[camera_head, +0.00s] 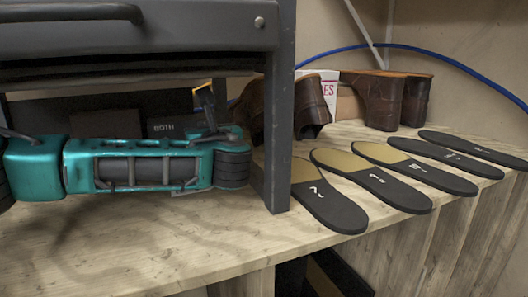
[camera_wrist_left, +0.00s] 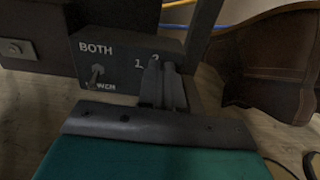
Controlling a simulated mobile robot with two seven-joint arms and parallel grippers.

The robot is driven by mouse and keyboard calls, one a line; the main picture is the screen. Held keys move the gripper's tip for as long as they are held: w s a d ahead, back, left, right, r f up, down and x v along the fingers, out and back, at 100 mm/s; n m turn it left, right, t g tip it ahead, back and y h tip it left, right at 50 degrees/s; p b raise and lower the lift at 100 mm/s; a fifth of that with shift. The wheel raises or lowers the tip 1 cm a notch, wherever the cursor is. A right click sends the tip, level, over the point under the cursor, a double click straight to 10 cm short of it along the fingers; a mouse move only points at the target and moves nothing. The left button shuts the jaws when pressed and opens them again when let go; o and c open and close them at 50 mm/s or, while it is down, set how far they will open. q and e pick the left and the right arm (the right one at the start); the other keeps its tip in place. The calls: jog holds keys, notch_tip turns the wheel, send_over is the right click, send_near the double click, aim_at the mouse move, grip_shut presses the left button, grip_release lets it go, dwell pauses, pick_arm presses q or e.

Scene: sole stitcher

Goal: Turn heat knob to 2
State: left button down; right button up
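The dark control box (camera_head: 165,128) stands under the machine frame in the head view, with "BOTH" on its face. In the left wrist view the box (camera_wrist_left: 118,58) shows "BOTH", a small toggle switch (camera_wrist_left: 96,76) and the numbers 1 and 2. My left gripper (camera_wrist_left: 162,78) has its two fingers close together in front of the box face, just below these numbers. The heat knob cannot be made out; the fingers cover that spot. Whether they grip the knob is unclear. My right gripper is not in view.
A grey metal machine frame (camera_head: 279,110) stands over my left arm, with its post just right of the wrist. A boot (camera_wrist_left: 275,60) is close right of the fingers.

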pick_arm(q)
jog(key=shift+w+a, duration=0.15)
jog(key=shift+a, duration=0.3)
dwell(0.3)
jog(key=shift+a+f, duration=0.15)
jog(key=shift+f, duration=0.05)
jog(key=shift+a+f+y, duration=0.15)
jog(key=shift+f+y, duration=0.05)
jog(key=shift+y, duration=0.1)
dwell(0.6)
jog(key=shift+r, duration=0.4)
jog(key=shift+v, duration=2.9)
